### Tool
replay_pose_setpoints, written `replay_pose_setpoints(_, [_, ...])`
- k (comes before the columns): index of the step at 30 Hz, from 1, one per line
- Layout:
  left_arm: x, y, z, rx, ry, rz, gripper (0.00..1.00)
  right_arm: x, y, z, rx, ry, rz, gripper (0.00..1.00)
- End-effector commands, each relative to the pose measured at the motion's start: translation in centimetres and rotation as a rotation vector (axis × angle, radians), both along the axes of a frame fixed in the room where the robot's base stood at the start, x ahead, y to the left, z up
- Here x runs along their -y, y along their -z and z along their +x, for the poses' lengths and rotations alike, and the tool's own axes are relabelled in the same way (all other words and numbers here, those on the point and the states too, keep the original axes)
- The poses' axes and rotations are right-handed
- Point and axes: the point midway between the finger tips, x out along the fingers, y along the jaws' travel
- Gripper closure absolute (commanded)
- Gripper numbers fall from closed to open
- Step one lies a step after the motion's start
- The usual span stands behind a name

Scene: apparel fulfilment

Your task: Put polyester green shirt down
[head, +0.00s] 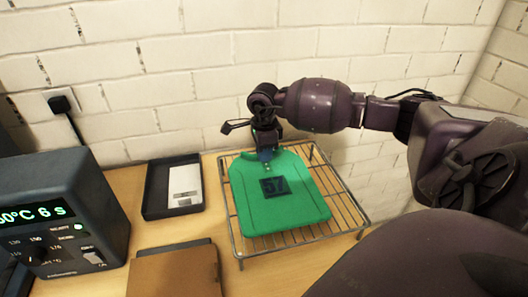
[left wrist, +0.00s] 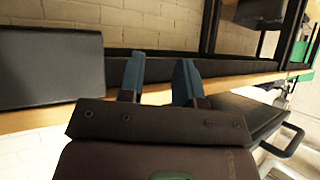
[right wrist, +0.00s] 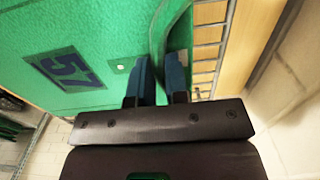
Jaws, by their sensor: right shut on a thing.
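The green shirt (head: 283,210), marked with a dark 57 patch, lies flat over the wire rack (head: 358,222). Its collar end is toward the wall. My right gripper (head: 266,154) is at the collar and shut on the shirt's edge. In the right wrist view the green cloth (right wrist: 110,30) passes between the blue fingertips (right wrist: 157,82), with the patch to their left. My left gripper is outside the head view. In the left wrist view its blue fingers (left wrist: 160,82) stand apart with nothing between them.
A black tray (head: 155,213) with a white card (head: 185,185) lies left of the rack. A brown folder or board (head: 175,272) is in front. A dark control box (head: 62,220) with a green display stands at left. A white brick wall (head: 200,80) closes the back.

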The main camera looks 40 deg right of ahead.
Motion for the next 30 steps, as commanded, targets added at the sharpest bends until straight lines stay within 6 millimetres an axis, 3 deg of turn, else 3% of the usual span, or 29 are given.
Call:
replay_pose_setpoints(1, [0.0, 0.1, 0.0, -0.001, 0.0, 0.0, 0.68, 0.0, 0.2, 0.0, -0.001, 0.0, 0.0, 0.84])
replay_pose_setpoints(6, [0.0, 0.1, 0.0, -0.001, 0.0, 0.0, 0.68, 0.0, 0.1, 0.0, -0.001, 0.0, 0.0, 0.6])
replay_pose_setpoints(17, [0.0, 0.0, -0.1, -0.001, -0.001, -0.001, 0.68, 0.0, -0.5, 0.0, 0.001, 0.0, 0.0, 0.6])
replay_pose_setpoints(20, [0.0, 0.1, -0.2, -0.004, -0.002, 0.0, 0.68, 0.0, -1.6, 0.1, 0.002, -0.001, -0.001, 0.6])
replay_pose_setpoints(30, [-0.1, -0.1, -0.5, -0.006, -0.005, 0.0, 0.68, 0.1, -8.1, 0.0, 0.003, 0.0, -0.001, 0.6])
